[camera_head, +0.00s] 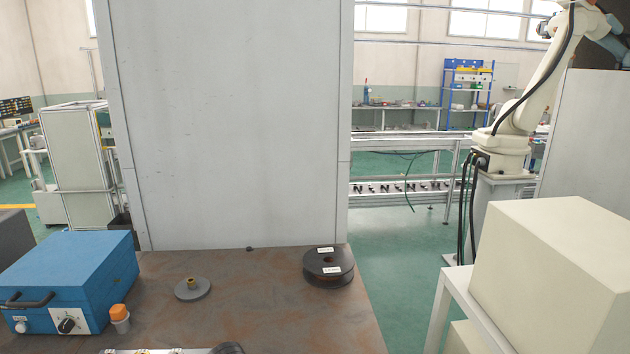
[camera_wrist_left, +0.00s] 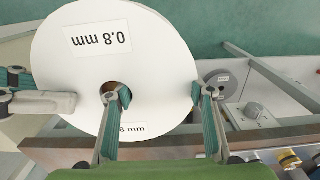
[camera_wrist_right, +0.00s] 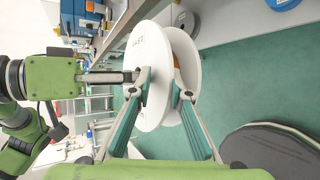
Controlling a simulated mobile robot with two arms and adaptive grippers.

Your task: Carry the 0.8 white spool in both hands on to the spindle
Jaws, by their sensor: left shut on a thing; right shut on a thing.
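The white spool (camera_wrist_left: 150,65) with "0.8 mm" labels fills much of the left wrist view. It also shows nearly edge-on in the right wrist view (camera_wrist_right: 155,60), with two white flanges. My left gripper (camera_wrist_left: 160,95) is shut on it, one finger at the centre hole and the other at the outer rim. My right gripper (camera_wrist_right: 163,84) is shut on the spool, its fingers on either side of a flange. Neither gripper shows in the head view.
A blue box (camera_head: 70,280) and an orange-capped jar (camera_head: 120,318) stand at left. A tall grey panel (camera_head: 230,120) rises behind. Cream boxes (camera_head: 555,265) stand at right.

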